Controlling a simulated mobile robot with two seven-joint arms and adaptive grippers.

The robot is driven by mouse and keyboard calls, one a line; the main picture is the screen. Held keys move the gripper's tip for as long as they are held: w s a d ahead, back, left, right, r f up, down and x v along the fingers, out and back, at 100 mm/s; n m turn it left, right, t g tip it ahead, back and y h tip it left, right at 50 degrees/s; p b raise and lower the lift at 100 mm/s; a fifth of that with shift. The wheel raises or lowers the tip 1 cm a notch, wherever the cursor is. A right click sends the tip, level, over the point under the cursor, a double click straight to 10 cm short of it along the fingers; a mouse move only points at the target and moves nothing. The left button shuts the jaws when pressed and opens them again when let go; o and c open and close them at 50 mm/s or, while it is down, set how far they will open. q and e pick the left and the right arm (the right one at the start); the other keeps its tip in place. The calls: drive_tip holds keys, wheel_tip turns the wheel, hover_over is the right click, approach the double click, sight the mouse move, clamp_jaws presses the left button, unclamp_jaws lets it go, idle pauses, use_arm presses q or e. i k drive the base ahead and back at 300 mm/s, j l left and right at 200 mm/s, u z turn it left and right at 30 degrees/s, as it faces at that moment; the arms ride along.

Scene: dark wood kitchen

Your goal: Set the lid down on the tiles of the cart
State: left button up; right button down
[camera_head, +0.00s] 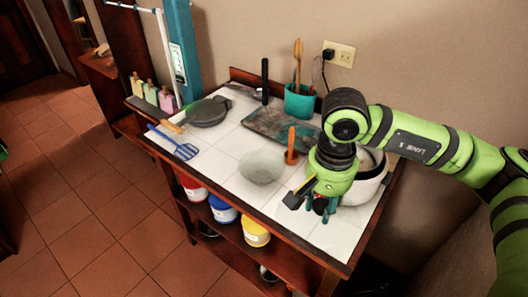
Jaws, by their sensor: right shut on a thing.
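My right gripper (321,210) points down over the front right of the cart's white tiles (222,150), in front of a pale pot (365,190). Its teal fingers are shut on a small dark and red thing (320,205), which may be the knob of the lid. The rest of the lid cannot be made out, and I cannot tell whether it touches the tiles. My wrist partly hides the pot. My left gripper is not in view.
A pale round dish (262,167) and an orange-handled item (291,147) stand left of the gripper.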

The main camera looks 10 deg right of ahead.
sight(223, 151)
drive_tip(key=i+j, duration=0.45)
drive_tip(key=i, duration=0.2)
drive_tip(key=i+j, duration=0.45)
drive_tip(key=i, duration=0.2)
